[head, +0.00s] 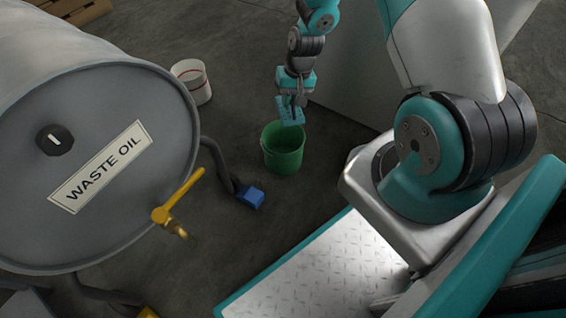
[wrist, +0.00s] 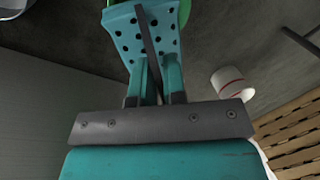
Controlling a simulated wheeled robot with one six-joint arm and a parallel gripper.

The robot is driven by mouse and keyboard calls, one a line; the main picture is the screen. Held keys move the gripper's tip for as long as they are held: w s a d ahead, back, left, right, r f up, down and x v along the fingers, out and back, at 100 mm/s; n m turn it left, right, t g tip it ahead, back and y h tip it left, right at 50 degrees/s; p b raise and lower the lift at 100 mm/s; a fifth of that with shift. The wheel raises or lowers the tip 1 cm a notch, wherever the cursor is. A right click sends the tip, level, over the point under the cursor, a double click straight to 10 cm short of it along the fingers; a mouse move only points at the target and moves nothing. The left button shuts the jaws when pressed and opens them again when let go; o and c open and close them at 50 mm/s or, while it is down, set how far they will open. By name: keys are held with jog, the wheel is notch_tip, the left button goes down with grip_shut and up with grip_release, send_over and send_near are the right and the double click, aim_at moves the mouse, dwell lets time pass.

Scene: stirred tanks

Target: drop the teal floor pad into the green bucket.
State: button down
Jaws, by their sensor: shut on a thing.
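The teal floor pad (head: 291,112) is perforated with dark holes and hangs from my gripper (head: 297,97) in the head view. The green bucket (head: 283,152) stands upright on the floor just below the pad. In the wrist view the pad (wrist: 128,32) shows between my gripper's fingers (wrist: 152,78), which are shut on it. A dark strip runs across the pad there. A small part of the green bucket (wrist: 184,10) shows behind the pad at the top. In the head view the pad's lower edge is near the bucket's rim; I cannot tell whether they touch.
A white bucket with a red band (head: 192,82) stands behind left. A grey waste oil drum (head: 85,150) with a yellow tap (head: 178,203) fills the left. A blue block (head: 250,197) is at a drum stand's foot. A grey panel (head: 350,70) stands right of my gripper.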

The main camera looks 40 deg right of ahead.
jog(key=shift+f+b, duration=3.2)
jog(key=shift+f, duration=0.1)
jog(key=c, duration=1.1)
grip_release()
jog(key=shift+r, duration=0.1)
jog(key=s+d+r+p, duration=0.1)
jog(key=d+r+p, duration=0.2)
jog(key=r+p, duration=0.6)
notch_tip(320, 180, up, 8)
jog(key=shift+s, duration=0.2)
jog(key=shift+d, duration=0.1)
